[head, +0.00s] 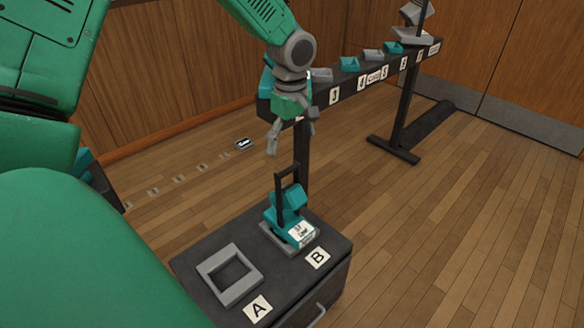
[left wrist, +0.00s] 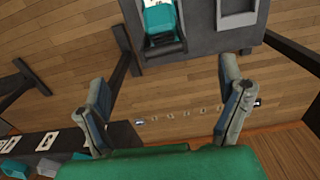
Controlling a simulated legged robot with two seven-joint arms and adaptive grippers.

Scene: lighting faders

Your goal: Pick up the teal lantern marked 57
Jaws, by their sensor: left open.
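A teal lantern (head: 287,199) with a dark upright handle stands in a grey cradle on a dark cabinet, beside the B tag. A white label (head: 302,233) is on its front; its print is too small to read surely. My left gripper (head: 291,139) is open and empty, above the lantern and apart from it. In the left wrist view the open fingers (left wrist: 163,75) have nothing between them, and the teal lantern (left wrist: 159,22) shows beyond them at the top. My right gripper is not in view.
The cabinet top (head: 205,301) also holds an empty grey square cradle (head: 230,274) beside the A tag (head: 258,307). Behind, a dark raised rail (head: 320,98) carries several teal and grey pieces with numbered tags. A small dark item (head: 243,143) lies on the floor. Open floor lies to the right.

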